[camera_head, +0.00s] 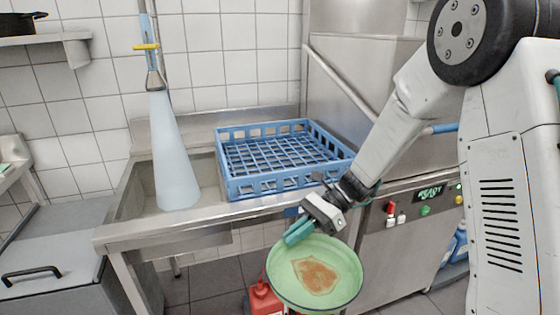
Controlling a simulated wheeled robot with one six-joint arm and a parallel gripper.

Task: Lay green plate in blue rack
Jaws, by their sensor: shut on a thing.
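The green plate (340,265) is at the bottom middle of the head view, in front of the counter and lower than its front edge. A brown stain covers its middle, and its upper face is turned toward the camera. My gripper (299,232) is shut on the plate's upper left rim. The blue rack (292,182) stands on the steel counter, above and behind my gripper. It is an open crate with a grid floor, and it looks empty. The plate is apart from the rack.
A bluish water stream (172,150) falls from a spray tap (153,80) into the sink (133,190) left of the rack. A steel dishwasher (385,265) with buttons stands at the right. A red bottle (263,299) is on the floor below. A grey lidded bin (45,262) is at left.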

